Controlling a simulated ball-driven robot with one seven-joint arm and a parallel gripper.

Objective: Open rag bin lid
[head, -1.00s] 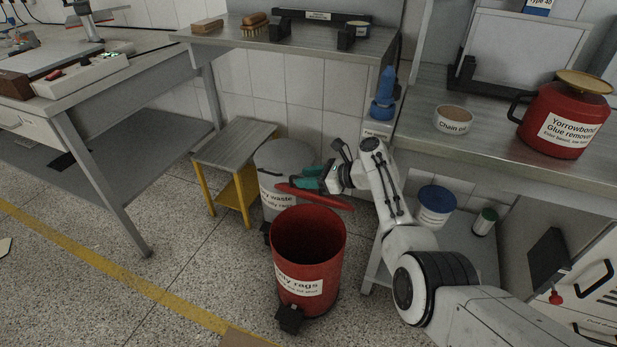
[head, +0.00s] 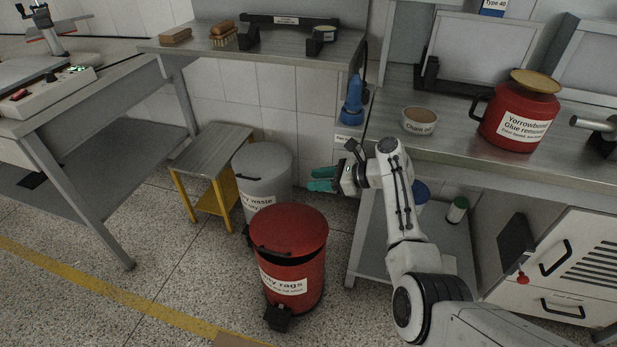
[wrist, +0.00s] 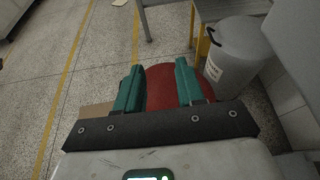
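The red rag bin (head: 290,285) stands on the floor with its label facing front. Its red lid (head: 288,228) lies over the top, with a dark gap showing under its front edge. My gripper (head: 320,180) is above and behind the lid, apart from it. In the wrist view, the teal fingers of my gripper (wrist: 158,78) are spread with nothing held. The red lid (wrist: 166,90) shows below and between them, and the fingers hide its sides.
A grey waste bin (head: 262,175) stands just behind the rag bin. A yellow-legged stool (head: 210,155) is to its left. The workbench (head: 470,150) on the right is close to my arm. Open floor lies in front and to the left.

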